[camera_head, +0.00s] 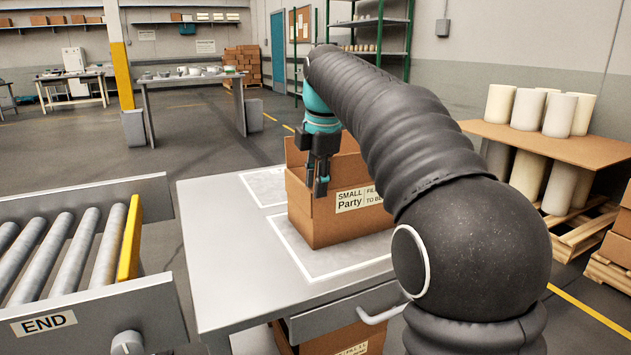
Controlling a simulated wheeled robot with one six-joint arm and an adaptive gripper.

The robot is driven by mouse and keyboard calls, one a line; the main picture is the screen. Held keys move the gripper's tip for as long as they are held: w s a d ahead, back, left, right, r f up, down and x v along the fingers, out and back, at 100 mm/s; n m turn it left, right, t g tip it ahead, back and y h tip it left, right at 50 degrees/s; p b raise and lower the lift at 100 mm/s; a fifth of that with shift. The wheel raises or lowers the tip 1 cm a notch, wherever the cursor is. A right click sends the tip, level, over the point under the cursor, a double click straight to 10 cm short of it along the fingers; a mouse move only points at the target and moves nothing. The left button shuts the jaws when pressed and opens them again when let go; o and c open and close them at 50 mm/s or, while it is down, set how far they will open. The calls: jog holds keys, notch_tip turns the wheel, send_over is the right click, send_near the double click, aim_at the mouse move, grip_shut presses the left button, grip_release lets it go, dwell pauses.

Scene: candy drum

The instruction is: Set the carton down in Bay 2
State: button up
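The carton (335,225) is an open-topped brown box with a white "SMALL Party" label on its front face. It looks upright on the grey table, over the nearer white-outlined bay (290,238); I cannot tell whether its base touches the surface. A second outlined bay (258,184) lies behind it to the left, bare where visible. No bay number is readable. My gripper (316,187) points down at the carton's near left rim, its dark fingers overlapping the wall. Whether they clamp the wall is unclear. My arm hides the carton's right side.
A roller conveyor (70,255) marked END, with a yellow end stop (130,238), stands left of the table (225,265). Another carton (350,338) sits beneath the table. Pale drums (540,110) stand on a board at right. The table's left part is clear.

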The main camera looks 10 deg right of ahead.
jog(key=shift+r, duration=0.15)
jog(key=shift+s+r+p, duration=1.25)
jog(key=shift+r+p, duration=0.15)
jog(key=shift+r, duration=4.35)
jog(key=s+d+f+m+t, duration=0.1)
jog(key=s+d+f+m, duration=0.15)
jog(key=s+m, duration=0.35)
jog(key=s+d+f+m+t, duration=0.1)
jog(key=s+d+f+m, duration=0.1)
jog(key=s+f+m, duration=0.5)
jog(key=s+d+f+m+t, duration=0.1)
jog(key=s+d+f+m, duration=0.1)
jog(key=s+f+m, duration=0.6)
jog(key=s+f, duration=0.7)
jog(key=f, duration=0.1)
jog(key=shift+s+d+f+m+t+h, duration=0.25)
jog(key=shift+s+f+m+t+h, duration=0.05)
jog(key=shift+f, duration=0.05)
